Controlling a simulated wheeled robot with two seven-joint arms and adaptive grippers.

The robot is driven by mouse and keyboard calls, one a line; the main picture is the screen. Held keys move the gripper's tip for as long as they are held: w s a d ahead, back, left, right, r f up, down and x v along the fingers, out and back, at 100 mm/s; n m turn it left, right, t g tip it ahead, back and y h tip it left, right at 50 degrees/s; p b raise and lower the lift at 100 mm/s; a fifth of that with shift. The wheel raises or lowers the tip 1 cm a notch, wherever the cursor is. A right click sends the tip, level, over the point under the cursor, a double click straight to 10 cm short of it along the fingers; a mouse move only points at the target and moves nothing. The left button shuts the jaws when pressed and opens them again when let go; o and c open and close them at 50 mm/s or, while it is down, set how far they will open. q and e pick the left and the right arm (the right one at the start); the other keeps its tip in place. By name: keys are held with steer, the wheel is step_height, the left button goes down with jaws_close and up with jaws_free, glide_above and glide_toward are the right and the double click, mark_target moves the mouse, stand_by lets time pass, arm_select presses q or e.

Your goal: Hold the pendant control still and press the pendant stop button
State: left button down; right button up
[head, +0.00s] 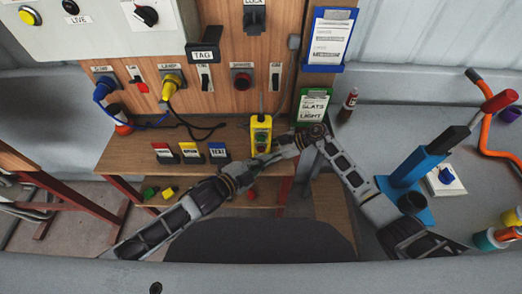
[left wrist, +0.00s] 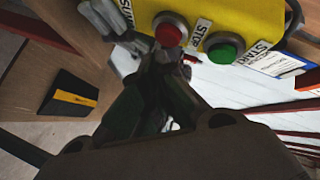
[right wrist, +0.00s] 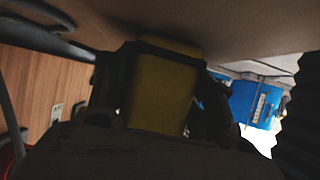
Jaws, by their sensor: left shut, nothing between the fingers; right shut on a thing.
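The yellow pendant control (head: 260,130) hangs upright in front of the wooden panel. In the left wrist view, its lower face shows a red stop button (left wrist: 169,29) and a green start button (left wrist: 222,49), with labels beside them. My left gripper (head: 264,157) is shut and empty. Its fingertips (left wrist: 165,56) are at the lower edge of the red button in the picture; I cannot tell whether they touch it. My right gripper (right wrist: 165,95) is shut on the yellow pendant body (right wrist: 160,88), which fills the space between its fingers. In the head view, the arms partly cover the pendant's lower end.
A wooden bench (head: 230,137) carries red, yellow and blue labelled blocks (head: 190,153) left of the pendant. A green clipboard (head: 312,106) and a dark bottle (head: 348,103) are on the right. A blue stand (head: 418,170) is on the grey surface at right.

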arm_select(q)
steer(key=shift+s, duration=0.15)
steer(key=s, duration=0.4)
steer(key=shift+s, duration=0.35)
stand_by(0.8)
arm_select(e)
steer(key=o, duration=0.9)
steer(key=shift+c, duration=0.2)
steer(key=shift+v, duration=5.95)
arm_select(q)
steer(key=shift+r, duration=0.2)
arm_select(e)
steer(key=shift+r, duration=0.1)
